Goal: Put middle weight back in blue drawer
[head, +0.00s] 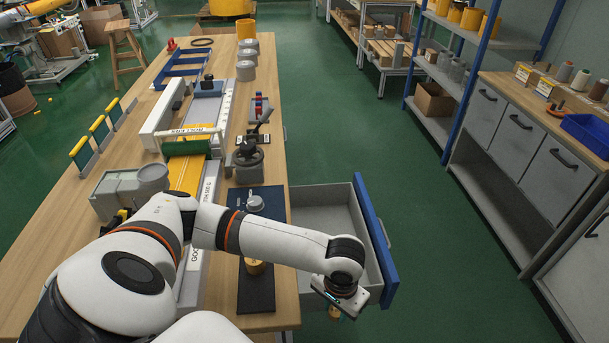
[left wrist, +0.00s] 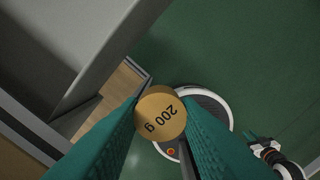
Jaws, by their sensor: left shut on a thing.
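My left gripper (head: 334,306) is shut on a brass weight (left wrist: 160,113) marked 200 g, held between teal fingers in the left wrist view. In the head view the weight (head: 335,314) shows only in part below the gripper, against the green floor, outside the near side of the drawer. The blue-fronted drawer (head: 375,240) is pulled open from the bench's right side. Its visible grey inside looks empty; my arm hides its near part. In the left wrist view the drawer's grey wall (left wrist: 120,45) is at upper left.
Another brass weight (head: 255,268) and a silver weight (head: 255,203) stand on the dark mat (head: 257,295) on the bench. A metal device with a lever (head: 247,162) stands behind the mat. Green floor is clear right of the drawer.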

